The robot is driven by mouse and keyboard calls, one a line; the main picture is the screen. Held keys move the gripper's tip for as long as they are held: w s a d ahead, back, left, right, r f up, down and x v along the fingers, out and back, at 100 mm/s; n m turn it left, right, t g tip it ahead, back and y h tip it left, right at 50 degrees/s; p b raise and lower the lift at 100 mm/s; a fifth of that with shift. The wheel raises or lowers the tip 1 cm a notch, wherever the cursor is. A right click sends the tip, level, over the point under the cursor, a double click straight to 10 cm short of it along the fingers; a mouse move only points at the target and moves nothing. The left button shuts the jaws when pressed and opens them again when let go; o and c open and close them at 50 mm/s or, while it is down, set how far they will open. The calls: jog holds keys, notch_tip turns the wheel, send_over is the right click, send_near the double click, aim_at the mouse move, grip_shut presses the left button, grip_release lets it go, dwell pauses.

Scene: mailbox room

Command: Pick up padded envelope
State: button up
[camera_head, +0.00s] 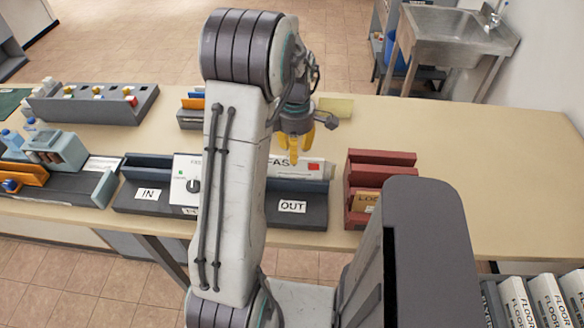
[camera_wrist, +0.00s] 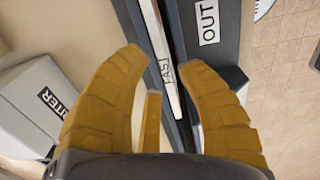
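A white flat piece lettered "FAS" with a red mark, which looks like an envelope (camera_head: 313,168), stands upright in the OUT tray (camera_head: 318,206). I cannot tell for sure whether it is the padded one. My gripper (camera_head: 293,158) has yellow fingers and hangs just above and behind it, pointing down. In the wrist view my gripper (camera_wrist: 160,62) has its fingers spread apart. The edge of the white piece (camera_wrist: 156,38) runs between the fingertips. The fingers do not visibly press on it. Its lower part is hidden in the tray.
A red slotted rack (camera_head: 366,208) stands right of the OUT tray. Left are a white box with a knob (camera_head: 185,180) and the IN tray (camera_head: 140,203). A yellowish flat pad (camera_head: 336,107) lies behind. The table (camera_head: 480,170) is clear at the right.

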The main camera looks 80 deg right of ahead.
aim_at(293, 166)
jog(key=shift+w+f+p, duration=0.15)
jog(key=shift+f+p, duration=0.25)
jog(key=shift+f, duration=1.25)
jog(key=shift+w+f+p, duration=0.1)
jog(key=shift+f+p, duration=0.25)
jog(key=shift+f, duration=1.3)
jog(key=shift+o, duration=0.2)
grip_shut()
